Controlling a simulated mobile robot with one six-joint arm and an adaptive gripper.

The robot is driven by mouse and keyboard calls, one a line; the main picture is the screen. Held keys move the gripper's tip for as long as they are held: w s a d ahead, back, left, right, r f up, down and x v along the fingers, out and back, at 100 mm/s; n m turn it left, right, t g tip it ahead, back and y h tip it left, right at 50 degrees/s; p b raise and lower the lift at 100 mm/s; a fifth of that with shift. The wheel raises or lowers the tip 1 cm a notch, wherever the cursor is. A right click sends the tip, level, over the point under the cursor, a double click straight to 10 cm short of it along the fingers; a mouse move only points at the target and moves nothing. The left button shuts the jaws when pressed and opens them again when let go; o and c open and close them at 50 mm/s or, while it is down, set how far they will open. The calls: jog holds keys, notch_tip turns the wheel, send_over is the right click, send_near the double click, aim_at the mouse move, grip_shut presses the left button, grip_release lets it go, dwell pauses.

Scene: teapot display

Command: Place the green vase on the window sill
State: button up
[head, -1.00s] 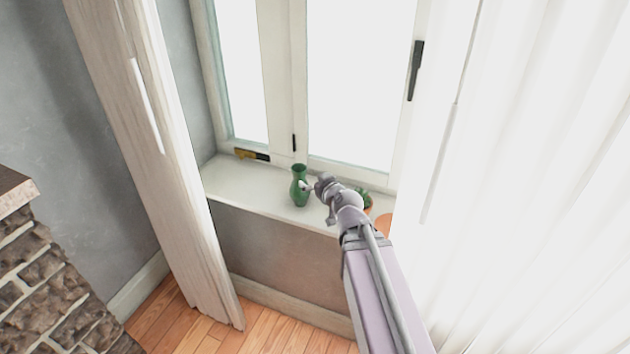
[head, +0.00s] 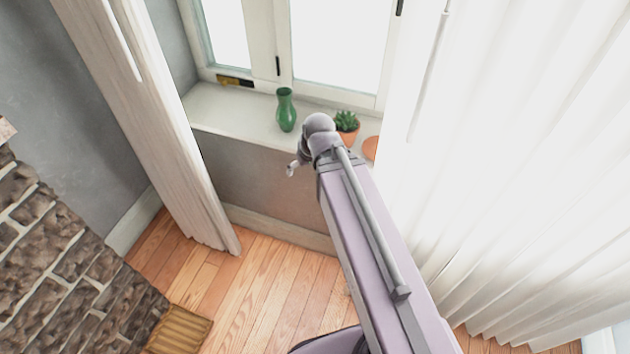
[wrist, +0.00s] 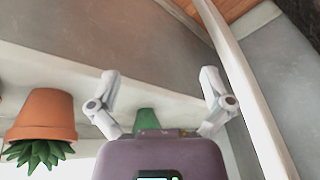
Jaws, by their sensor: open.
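The green vase (head: 286,110) stands upright on the white window sill (head: 228,112), in front of the window. My gripper (head: 292,168) is in front of the sill and lower in the head view, apart from the vase. In the wrist view my gripper (wrist: 163,98) shows its two fingers spread wide with nothing between them. The sill also shows in the wrist view (wrist: 60,70).
A potted succulent (head: 347,125) stands on the sill to the right of the vase. Another terracotta item (head: 370,148) is further right. Curtains hang left (head: 150,130) and right (head: 500,160). A stone structure (head: 50,250) stands at lower left.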

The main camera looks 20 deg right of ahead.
jog(key=s+g, duration=0.1)
jog(key=s+d+m+g+h, duration=0.1)
jog(key=s, duration=0.1)
jog(key=s+d+f, duration=0.1)
jog(key=shift+s+m+g+h, duration=0.3)
jog(key=shift+s+g+h, duration=0.1)
